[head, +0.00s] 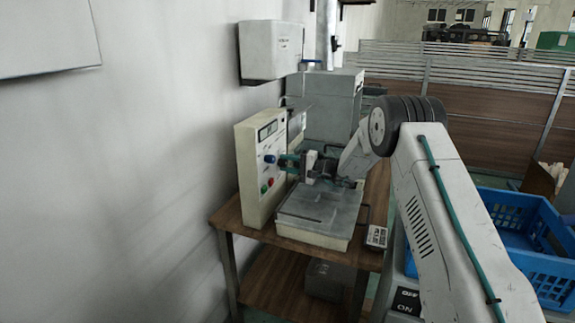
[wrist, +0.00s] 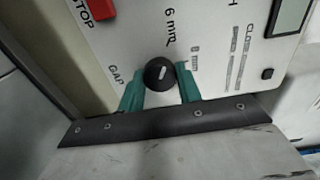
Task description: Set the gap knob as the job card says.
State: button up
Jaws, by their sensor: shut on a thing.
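The gap knob (wrist: 160,74) is a round black knob with a white pointer line, on the pale panel (wrist: 215,40). Its pointer points up and slightly right in the wrist view, roughly toward the "6 mm" label (wrist: 170,25). The "8 mm" label (wrist: 195,62) is to its right, "GAP" to its lower left. My gripper (wrist: 161,82) has its teal fingers shut on the knob from both sides. In the head view my gripper (head: 287,160) reaches the front of the panel box (head: 251,180), and the knob is hidden. I cannot identify a readable job card.
A red stop button (wrist: 102,9) is at the wrist view's upper left. A grey platform (head: 320,207) lies under my gripper. A small keypad-like item (head: 376,237) sits at the wooden table's edge.

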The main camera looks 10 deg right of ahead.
jog(key=shift+f, duration=0.1)
jog(key=o, duration=1)
jog(key=shift+c, duration=0.2)
jog(key=shift+d, duration=0.1)
jog(key=v, duration=0.7)
jog(key=shift+s+d, duration=0.25)
